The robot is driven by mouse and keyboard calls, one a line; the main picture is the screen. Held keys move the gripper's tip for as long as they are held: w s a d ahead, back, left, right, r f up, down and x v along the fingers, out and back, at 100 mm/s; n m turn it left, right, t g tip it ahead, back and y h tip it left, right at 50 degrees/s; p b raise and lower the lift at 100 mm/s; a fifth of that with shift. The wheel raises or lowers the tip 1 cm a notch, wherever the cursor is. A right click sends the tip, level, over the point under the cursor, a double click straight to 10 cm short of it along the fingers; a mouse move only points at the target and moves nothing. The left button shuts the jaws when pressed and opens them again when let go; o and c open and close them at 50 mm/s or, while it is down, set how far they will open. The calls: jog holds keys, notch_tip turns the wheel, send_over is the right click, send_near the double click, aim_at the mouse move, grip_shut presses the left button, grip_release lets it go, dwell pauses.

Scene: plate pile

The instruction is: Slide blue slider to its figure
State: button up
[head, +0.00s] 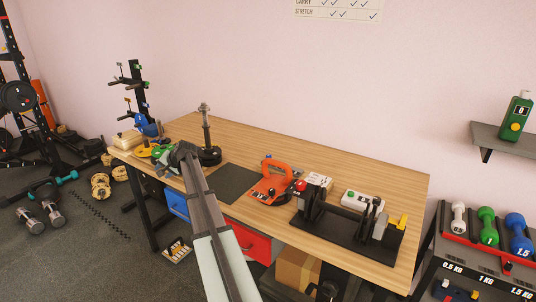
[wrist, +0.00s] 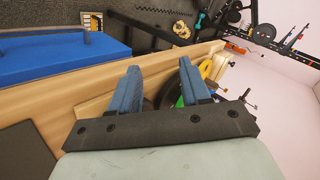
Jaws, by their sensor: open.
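My gripper (head: 172,152) is over the left end of the wooden table in the head view. In the wrist view its two blue-grey fingers (wrist: 161,82) stand apart with a clear gap and nothing held. Beyond and between them are a yellow piece (wrist: 206,69), a green piece and a dark round edge. In the head view, yellow and green pieces (head: 142,151) lie beside the gripper, partly hidden. A small blue item (head: 150,128) is at the back left by the black rack. I cannot tell whether it is the blue slider, and no figure for it is legible.
A black post on a round base (head: 209,156) stands right behind the gripper. An orange-handled device (head: 268,185), white boxes and a black roller stand (head: 333,222) fill the table's middle and right. A dark mat (head: 236,183) is bare. The blue drawer (wrist: 70,62) is below the edge.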

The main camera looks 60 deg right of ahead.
jog(key=s+d+r+m+h, duration=0.1)
jog(key=s+d+r, duration=0.1)
jog(key=d+r, duration=0.6)
jog(key=s+d+r+m+h, duration=0.1)
jog(key=s+d+r, duration=0.2)
jog(key=d+r, duration=0.5)
jog(key=m+g+h, duration=0.3)
jog(key=g, duration=0.7)
send_near(269, 155)
jog(key=x, duration=0.8)
jog(key=shift+w+d+f, duration=0.15)
jog(key=shift+f, duration=0.1)
jog(key=shift+c, duration=0.3)
grip_shut()
